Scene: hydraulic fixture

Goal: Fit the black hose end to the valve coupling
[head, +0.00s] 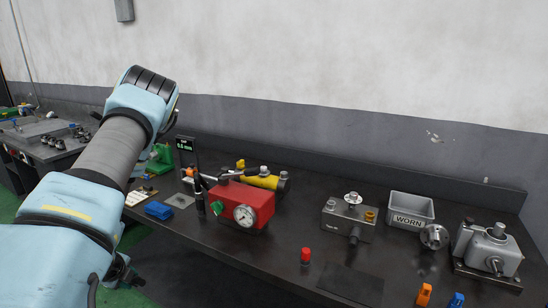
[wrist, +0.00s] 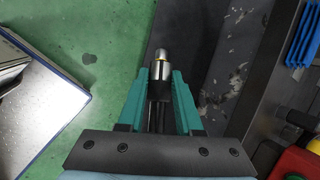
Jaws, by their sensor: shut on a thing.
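My gripper (wrist: 159,84) has its green fingers shut on the black hose end (wrist: 159,90) in the wrist view. The hose end's silver metal tip points away, past the fingertips, beside the bench edge and over the floor side. In the head view my gripper is low at the left, mostly hidden behind my arm. A grey valve block (head: 348,219) with a silver knob, a brass fitting and a dark front port stands on the bench, right of centre. I cannot tell which of its fittings is the coupling. The hose end is well apart from it.
A red gauge unit (head: 240,207) and a yellow cylinder (head: 262,180) stand left of the valve block. A grey bin marked WORN (head: 410,209) and a grey pump-like unit (head: 488,250) are at the right. A red cap (head: 305,256) and dark mat (head: 351,284) lie in front.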

